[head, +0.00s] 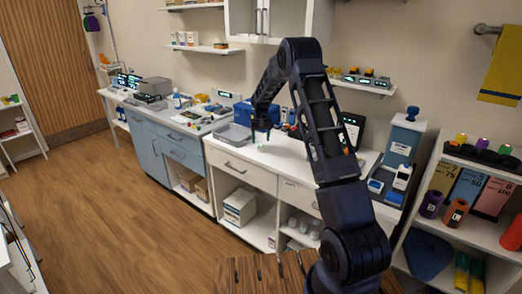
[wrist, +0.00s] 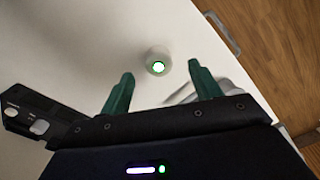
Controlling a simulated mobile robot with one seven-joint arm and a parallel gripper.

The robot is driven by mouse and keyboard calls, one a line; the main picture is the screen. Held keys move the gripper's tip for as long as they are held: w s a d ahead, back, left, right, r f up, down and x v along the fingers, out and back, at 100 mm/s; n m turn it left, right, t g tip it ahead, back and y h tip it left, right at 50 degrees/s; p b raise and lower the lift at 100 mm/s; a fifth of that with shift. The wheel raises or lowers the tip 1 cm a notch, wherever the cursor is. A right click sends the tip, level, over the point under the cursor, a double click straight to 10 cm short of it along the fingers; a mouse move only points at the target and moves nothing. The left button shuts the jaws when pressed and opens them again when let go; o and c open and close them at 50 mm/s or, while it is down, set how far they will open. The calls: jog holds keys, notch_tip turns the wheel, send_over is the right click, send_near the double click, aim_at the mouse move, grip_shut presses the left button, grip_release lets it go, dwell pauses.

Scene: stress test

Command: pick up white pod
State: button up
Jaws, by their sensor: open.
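The white pod (wrist: 157,58) is a small, pale, round piece with a green-ringed, glowing spot on top. It stands on the white counter (wrist: 75,45) in the wrist view, ahead of my gripper (wrist: 161,72) and between the lines of its two green fingers. The fingers are spread with nothing between them. In the head view my gripper (head: 260,136) points down over the counter, and a small pale thing with green, likely the pod (head: 262,148), shows just below it. The gap between fingertips and pod is hard to judge.
A grey tray (head: 232,134) and a blue box (head: 243,113) stand near my gripper on the counter. A dark screen (head: 353,129) and a grey-blue device (head: 401,146) stand to the right. My arm hides part of the counter. In the wrist view, a drawer handle (wrist: 222,33) marks the front edge.

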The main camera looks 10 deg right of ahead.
aim_at(261, 145)
jog(key=shift+w+d+f, duration=0.1)
jog(key=shift+w+f, duration=0.1)
jog(key=shift+f, duration=1.15)
jog(key=shift+w+d+f, duration=0.1)
jog(key=shift+w+f, duration=0.05)
jog(key=shift+f, duration=1.15)
jog(key=c, duration=1.1)
